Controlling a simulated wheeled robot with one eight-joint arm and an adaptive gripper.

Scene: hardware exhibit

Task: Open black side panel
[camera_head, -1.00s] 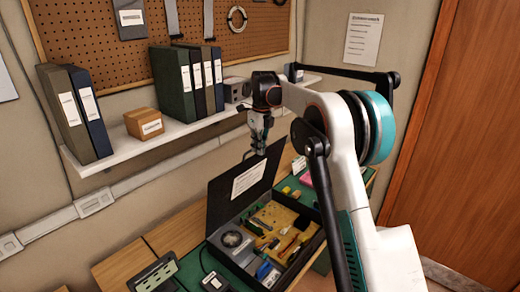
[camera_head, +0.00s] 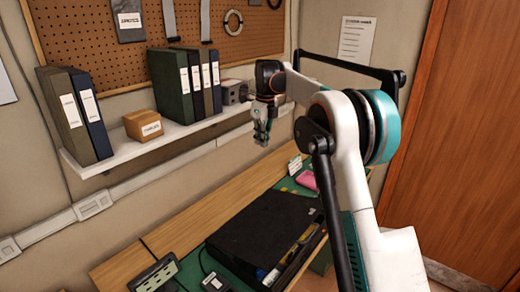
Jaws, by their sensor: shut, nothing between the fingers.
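A black case stands on the green mat (camera_head: 190,268) of the wooden bench. Its broad black panel (camera_head: 262,228) now lies low over the top and covers most of the inside. Along the right front side a gap shows a few yellow and light-coloured contents (camera_head: 300,246). I cannot tell whether the panel lies fully flat. My gripper (camera_head: 262,138) hangs above and behind the case, pointing down. Its fingers are shut and empty, clear of the panel.
A wall shelf (camera_head: 130,150) with binders (camera_head: 172,85), a tan box (camera_head: 143,125) and a grey device (camera_head: 234,92) is left of my gripper. A pink item (camera_head: 305,179) lies behind the case. A black device (camera_head: 153,276) stands at front left.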

